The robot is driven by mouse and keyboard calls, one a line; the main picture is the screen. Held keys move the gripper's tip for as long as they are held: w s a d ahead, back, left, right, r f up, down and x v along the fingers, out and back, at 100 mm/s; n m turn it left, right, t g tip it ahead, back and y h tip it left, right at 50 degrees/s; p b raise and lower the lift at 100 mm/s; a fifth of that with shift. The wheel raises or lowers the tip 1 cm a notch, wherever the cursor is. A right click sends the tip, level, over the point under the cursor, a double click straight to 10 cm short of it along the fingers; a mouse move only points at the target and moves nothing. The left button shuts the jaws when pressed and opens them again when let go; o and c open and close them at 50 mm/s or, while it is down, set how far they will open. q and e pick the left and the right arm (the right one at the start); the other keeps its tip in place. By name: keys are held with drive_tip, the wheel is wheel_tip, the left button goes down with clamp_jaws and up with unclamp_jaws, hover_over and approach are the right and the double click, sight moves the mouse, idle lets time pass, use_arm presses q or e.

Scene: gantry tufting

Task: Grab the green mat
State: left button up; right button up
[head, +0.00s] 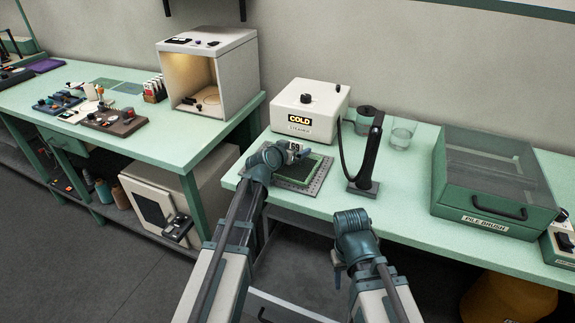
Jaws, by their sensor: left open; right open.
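A green mat (305,168) lies in a grey, ruler-edged square tray (314,187) near the front left of the right-hand bench. My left gripper (285,157) is over the tray's left side and covers part of the mat. Its fingertips are hard to make out; it is open, and I cannot tell whether it touches the mat. My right gripper (343,262) is open and empty in front of the bench edge, right of the tray. Two flat green pieces (104,83) also lie at the back of the left-hand bench.
A white steamer box marked COLD (309,108) stands behind the tray. A black handheld tool on a stand (365,180) is close to its right. A glass (403,134) and a lidded PILE BRUSH case (488,219) stand further right. Bare bench lies between.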

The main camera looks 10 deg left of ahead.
use_arm(q)
drive_tip(key=c, duration=1.5)
wheel_tip(320, 180, up, 10)
drive_tip(key=p, duration=1)
